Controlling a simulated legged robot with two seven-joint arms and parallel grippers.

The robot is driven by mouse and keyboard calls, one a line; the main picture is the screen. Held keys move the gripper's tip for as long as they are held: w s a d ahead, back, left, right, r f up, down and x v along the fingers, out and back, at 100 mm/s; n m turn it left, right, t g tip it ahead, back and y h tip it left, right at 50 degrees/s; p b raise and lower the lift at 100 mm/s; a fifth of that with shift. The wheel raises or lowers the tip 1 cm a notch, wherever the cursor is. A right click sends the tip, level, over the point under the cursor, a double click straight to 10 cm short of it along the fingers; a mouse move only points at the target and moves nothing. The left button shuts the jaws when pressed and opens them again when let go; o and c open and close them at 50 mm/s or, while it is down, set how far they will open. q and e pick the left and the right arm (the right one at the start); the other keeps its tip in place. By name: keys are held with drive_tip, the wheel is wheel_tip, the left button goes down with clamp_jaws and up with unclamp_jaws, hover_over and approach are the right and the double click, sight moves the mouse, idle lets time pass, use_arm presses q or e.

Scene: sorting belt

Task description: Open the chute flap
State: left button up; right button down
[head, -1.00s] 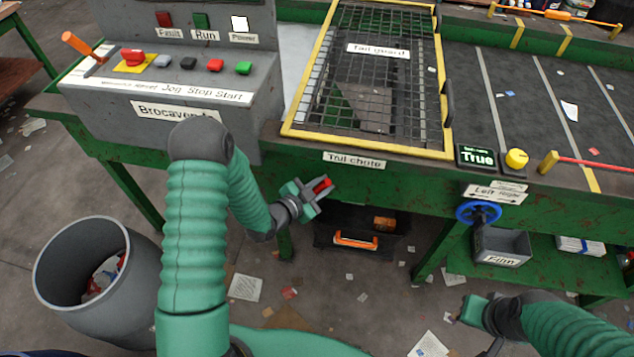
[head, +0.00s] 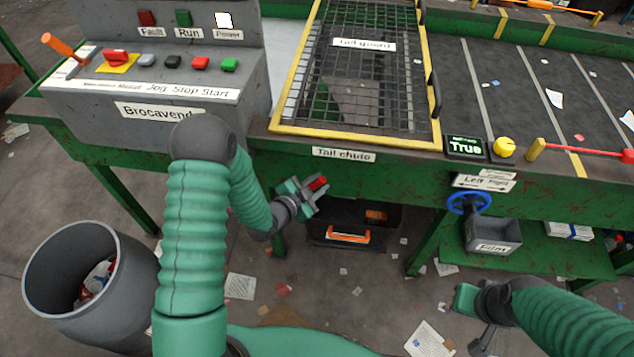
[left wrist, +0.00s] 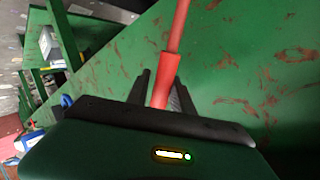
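The "Tail chute" label (head: 343,154) is on the green table's front edge, below the yellow-framed tail guard. My left gripper (head: 312,188) is under that edge, with a small red piece (head: 318,182) between its fingers. In the left wrist view a red handle (left wrist: 165,85) on a thin red rod passes between the two dark fingers (left wrist: 160,90). A gap shows on the handle's left side, so the fingers look open around it. I cannot make out the flap itself. My right gripper (head: 475,308) is low at the right, away from the table; its fingers are unclear.
The tail guard (head: 440,130) and belt lie above. A control box (head: 110,130) stands at left. A grey bin (head: 65,240) is on the floor. A dark crate with an orange handle (head: 348,236), a blue handwheel (head: 469,203) and a grey box (head: 492,236) are below the tabletop.

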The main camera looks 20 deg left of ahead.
use_arm(q)
drive_tip(key=shift+o, duration=1.4)
drive_tip(key=shift+w, duration=0.1)
drive_tip(key=shift+r, duration=0.1)
drive_tip(key=p+v, duration=0.7)
drive_tip(key=v, duration=0.9)
drive_tip(key=shift+s, duration=0.4)
